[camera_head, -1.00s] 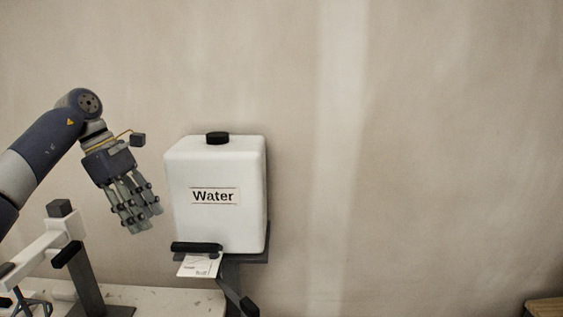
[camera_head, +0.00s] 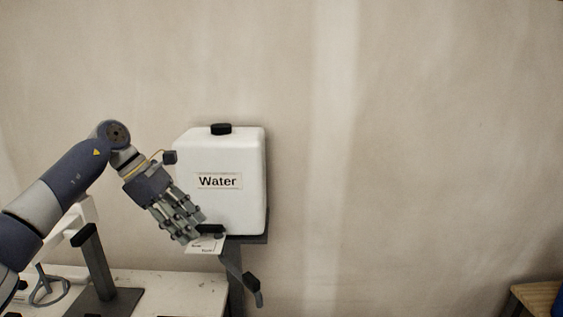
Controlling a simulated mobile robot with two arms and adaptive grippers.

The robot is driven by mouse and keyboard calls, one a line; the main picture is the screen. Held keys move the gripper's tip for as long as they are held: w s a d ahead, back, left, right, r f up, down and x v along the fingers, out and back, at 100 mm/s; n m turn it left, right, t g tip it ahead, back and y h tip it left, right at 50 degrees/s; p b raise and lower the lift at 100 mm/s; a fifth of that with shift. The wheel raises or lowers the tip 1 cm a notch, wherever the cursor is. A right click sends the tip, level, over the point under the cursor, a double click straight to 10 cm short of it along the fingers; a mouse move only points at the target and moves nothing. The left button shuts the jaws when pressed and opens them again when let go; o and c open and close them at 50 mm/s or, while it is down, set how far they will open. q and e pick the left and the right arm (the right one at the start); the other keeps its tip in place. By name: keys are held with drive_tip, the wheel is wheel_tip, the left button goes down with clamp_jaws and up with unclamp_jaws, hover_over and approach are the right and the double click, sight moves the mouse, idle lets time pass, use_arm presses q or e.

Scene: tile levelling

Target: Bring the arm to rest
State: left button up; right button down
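My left arm (camera_head: 72,180) comes in from the left, bent at its elbow joint, with the hand angled down to the right. My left gripper (camera_head: 186,230) hangs in front of the lower left of the white water container (camera_head: 240,200). Its fingers lie close together, with no object visible in them; I cannot tell whether they are open or shut. The fingertips overlap the left end of the black tap piece in the picture; I cannot tell whether they touch it. My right gripper is not in view.
The container, labelled "Water", stands on a dark stand (camera_head: 236,280) with a black lever. A white card (camera_head: 206,246) hangs below its front. A white bench (camera_head: 170,290) with a dark upright post (camera_head: 96,262) is at lower left. A wooden surface (camera_head: 538,297) is at lower right.

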use_arm(q)
drive_tip(key=s+d+f+n+t+h, duration=0.15)
drive_tip(key=d+n+t+h, duration=0.5)
drive_tip(key=d, duration=1.65)
drive_tip(key=s+a+f+n+t+y, duration=0.35)
drive_tip(key=a+f+n+y, duration=0.35)
drive_tip(key=n, duration=1.1)
drive_tip(key=s+a+f+n+t+y, duration=0.2)
drive_tip(key=a+f+n+t+y, duration=0.45)
drive_tip(key=n, duration=1.05)
drive_tip(key=s+a+f+n+g, duration=0.4)
drive_tip(key=s+f, duration=0.4)
drive_tip(key=s, duration=0.1)
drive_tip(key=s+a+f+n+g, duration=0.4)
drive_tip(key=s+f+g, duration=0.1)
drive_tip(key=s+f, duration=0.25)
drive_tip(key=s+a+f+n+g, duration=0.1)
drive_tip(key=s+f+g, duration=0.1)
drive_tip(key=s, duration=0.6)
drive_tip(key=s+f+n+g, duration=0.2)
drive_tip(key=s+g, duration=0.1)
drive_tip(key=s, duration=0.5)
wheel_tip(320, 180, down, 24)
drive_tip(key=s+a+f+g, duration=0.2)
drive_tip(key=s+a+f, duration=0.1)
drive_tip(key=s+f, duration=1.5)
drive_tip(key=shift+m, duration=0.35)
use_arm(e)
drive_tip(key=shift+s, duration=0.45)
